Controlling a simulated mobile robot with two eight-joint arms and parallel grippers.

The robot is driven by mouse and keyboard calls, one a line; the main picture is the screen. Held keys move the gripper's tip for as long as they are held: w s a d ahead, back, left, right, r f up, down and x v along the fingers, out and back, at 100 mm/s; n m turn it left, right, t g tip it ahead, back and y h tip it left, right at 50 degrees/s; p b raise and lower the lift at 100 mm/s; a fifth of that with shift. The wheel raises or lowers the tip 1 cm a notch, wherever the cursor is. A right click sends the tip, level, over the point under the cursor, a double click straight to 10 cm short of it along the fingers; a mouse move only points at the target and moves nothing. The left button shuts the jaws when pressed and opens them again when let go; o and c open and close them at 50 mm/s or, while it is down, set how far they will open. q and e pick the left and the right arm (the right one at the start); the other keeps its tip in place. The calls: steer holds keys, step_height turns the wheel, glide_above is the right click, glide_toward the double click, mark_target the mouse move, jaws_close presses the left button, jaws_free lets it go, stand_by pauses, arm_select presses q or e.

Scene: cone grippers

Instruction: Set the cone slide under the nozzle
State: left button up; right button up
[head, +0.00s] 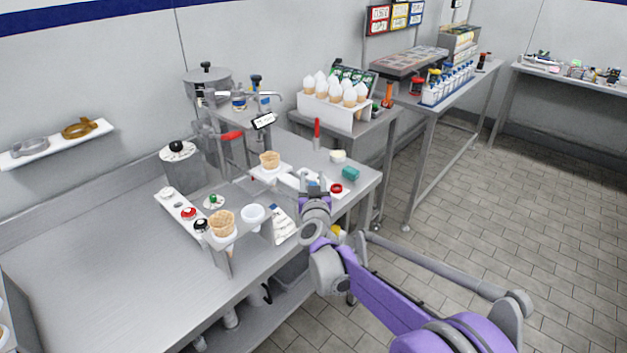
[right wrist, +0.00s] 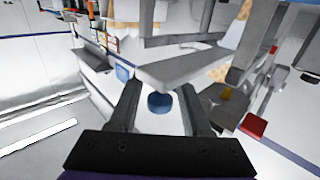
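The cone slide (head: 258,174) looks like a white plate on the metal counter, with a waffle cone (head: 270,157) upright on it, below the dispenser with the red lever (head: 232,135). I cannot make out the nozzle clearly. My right gripper (head: 311,184) is over the counter, to the right of the cone. In the right wrist view its two fingers (right wrist: 160,100) are apart, with a blue knob (right wrist: 159,103) showing between them and a gap on each side. A pale plate (right wrist: 185,68) lies just beyond. The left gripper is not in view.
A red ring-shaped item (head: 336,188) and a teal block (head: 350,173) lie near the counter's right edge. A white box of topped cones (head: 332,110) is behind. The counter's front left is clear.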

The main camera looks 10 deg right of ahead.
steer(key=shift+o, duration=0.3)
steer(key=shift+s, duration=0.1)
glide_toward(313, 183)
steer(key=shift+w+d+f+b, duration=0.1)
steer(key=shift+w+f+b, duration=0.1)
steer(key=shift+w, duration=0.3)
steer(key=shift+w+f+b, duration=0.15)
steer(key=shift+w+f, duration=0.05)
steer(key=shift+w, duration=0.3)
steer(key=shift+s, duration=0.1)
steer(key=w+p, duration=0.1)
steer(key=w, duration=0.1)
steer(key=w+p, duration=0.1)
steer(key=w, duration=0.2)
steer(key=w+d+p, duration=0.1)
steer(key=w, duration=0.2)
steer(key=shift+r, duration=0.15)
